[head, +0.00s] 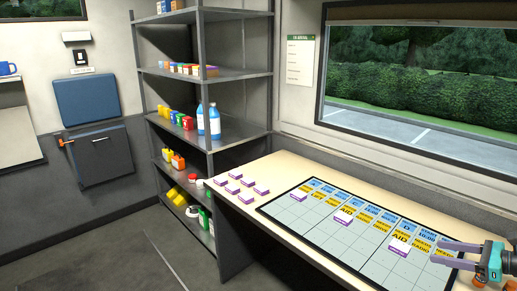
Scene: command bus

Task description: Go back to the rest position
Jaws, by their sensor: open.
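My gripper (459,254) is at the lower right edge of the head view, with its two purple fingers apart and nothing between them. It is over or beside the right end of the board (290,213) on the table. Whether it touches the board cannot be told. Three white and purple blocks sit on the board: one at the left (299,196), one in the middle (343,217) and one at the right (399,250), near my gripper.
Several similar blocks (234,188) lie on the table (290,165) left of the board. A grey shelf unit (206,75) with bottles and boxes stands behind the table's left end. A window (420,80) is behind the table. The floor (110,240) at left looks mostly clear.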

